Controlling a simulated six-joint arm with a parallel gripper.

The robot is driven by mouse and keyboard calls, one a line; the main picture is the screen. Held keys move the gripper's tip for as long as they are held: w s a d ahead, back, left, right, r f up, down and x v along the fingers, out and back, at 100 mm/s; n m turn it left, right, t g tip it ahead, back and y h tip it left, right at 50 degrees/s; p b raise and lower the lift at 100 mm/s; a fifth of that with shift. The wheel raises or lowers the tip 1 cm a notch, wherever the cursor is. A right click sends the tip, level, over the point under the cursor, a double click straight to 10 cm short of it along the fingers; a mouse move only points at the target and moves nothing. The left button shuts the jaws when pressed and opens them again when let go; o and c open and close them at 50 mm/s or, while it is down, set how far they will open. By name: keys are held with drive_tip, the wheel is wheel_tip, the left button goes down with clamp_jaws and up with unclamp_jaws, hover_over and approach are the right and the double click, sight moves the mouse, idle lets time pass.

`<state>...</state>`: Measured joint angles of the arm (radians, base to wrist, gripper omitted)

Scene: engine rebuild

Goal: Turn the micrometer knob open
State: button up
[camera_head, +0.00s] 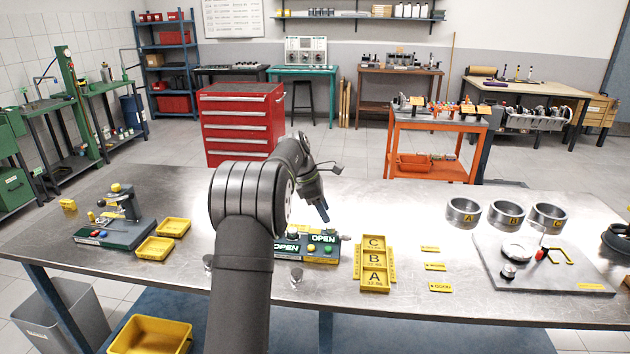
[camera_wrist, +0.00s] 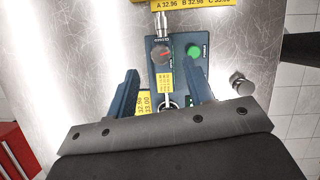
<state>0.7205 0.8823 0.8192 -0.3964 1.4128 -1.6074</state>
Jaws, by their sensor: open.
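The dark green-blue control box (camera_head: 322,259) stands on the metal bench, with OPEN signs, a knob and green buttons on it. In the wrist view a round dark knob (camera_wrist: 161,54) with a red pointer sits on the box, left of a green button (camera_wrist: 194,52). I cannot tell for sure whether this is the micrometer knob. My gripper (camera_head: 322,214) is above the box, pointing down. In the wrist view my gripper (camera_wrist: 163,82) is open, its two blue fingers apart, with nothing held between them. The knob lies just beyond the fingertips; I see no contact.
A yellow A-B-C tray (camera_head: 375,292) is right of the box. Three metal rings (camera_head: 506,214) and a grey plate (camera_head: 540,282) with a gauge are farther right. Another fixture (camera_head: 118,229) and yellow trays (camera_head: 155,248) are left. In the wrist view a silver knob (camera_wrist: 241,84) stands right.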

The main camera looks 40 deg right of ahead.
sight(331, 226)
drive_tip(key=v, duration=1.2)
drive_tip(key=s+a+r+m+t, duration=0.1)
drive_tip(key=s+m+t, duration=0.3)
drive_tip(key=m, duration=1.6)
drive_tip(key=shift+s+a+r+h, duration=0.2)
drive_tip(key=shift+s+a+h, duration=0.15)
drive_tip(key=shift+s, duration=0.8)
drive_tip(key=shift+s+d, duration=0.1)
drive_tip(key=s+d+f+n+t+y, duration=0.1)
drive_tip(key=s+d+n+t+y, duration=0.2)
drive_tip(key=s+d+n, duration=0.15)
drive_tip(key=x, duration=1.7)
drive_tip(key=shift+d+f, duration=0.25)
drive_tip(key=shift+f, duration=0.05)
